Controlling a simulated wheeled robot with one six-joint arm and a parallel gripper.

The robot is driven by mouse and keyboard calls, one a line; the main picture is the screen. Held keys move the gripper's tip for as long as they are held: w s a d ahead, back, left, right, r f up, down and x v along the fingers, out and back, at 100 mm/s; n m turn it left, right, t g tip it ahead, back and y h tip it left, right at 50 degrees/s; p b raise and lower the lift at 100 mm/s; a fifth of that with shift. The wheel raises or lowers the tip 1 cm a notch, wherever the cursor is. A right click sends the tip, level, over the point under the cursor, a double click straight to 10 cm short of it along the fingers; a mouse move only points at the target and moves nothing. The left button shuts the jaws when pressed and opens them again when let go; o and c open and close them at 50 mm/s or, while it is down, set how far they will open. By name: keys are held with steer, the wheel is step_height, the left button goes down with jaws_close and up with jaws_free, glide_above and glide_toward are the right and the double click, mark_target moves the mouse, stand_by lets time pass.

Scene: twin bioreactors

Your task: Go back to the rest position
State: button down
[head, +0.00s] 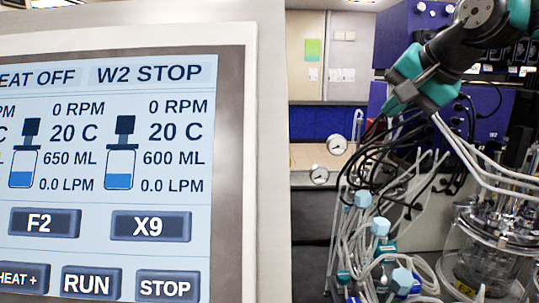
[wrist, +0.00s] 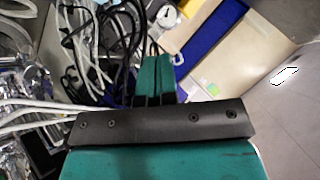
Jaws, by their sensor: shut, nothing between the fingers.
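My gripper (head: 395,98) is in the upper right of the head view, teal and dark grey, in front of the blue cabinet and above the tubing. In the wrist view my gripper (wrist: 155,62) shows its teal fingers closed together with nothing between them. My dark arm comes in from the top right of the head view. The control screen (head: 110,150) fills the left of the head view. It reads HEAT OFF and W2 STOP, with 0 RPM and 20 C for two vessels, 650 ML and 600 ML.
A glass vessel (head: 490,255) stands at the lower right. White and black tubes (head: 400,165) with blue-capped fittings (head: 380,227) hang below my gripper. Two round gauges (head: 336,145) are left of the tubes. A blue cabinet (head: 480,115) stands behind. In the wrist view, tubes (wrist: 85,50) lie at the upper left.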

steer(key=s+a+f+n+g+b, duration=0.2)
steer(key=s+f+n, duration=0.5)
steer(key=s+f, duration=0.5)
steer(key=s+a+f+n+g+b, duration=0.2)
steer(key=s+a+f+n+g, duration=0.3)
steer(key=s+f, duration=0.7)
steer(key=shift+s+f+n+g, duration=0.3)
steer(key=shift+s+n+g, duration=0.5)
steer(key=shift+s, duration=0.4)
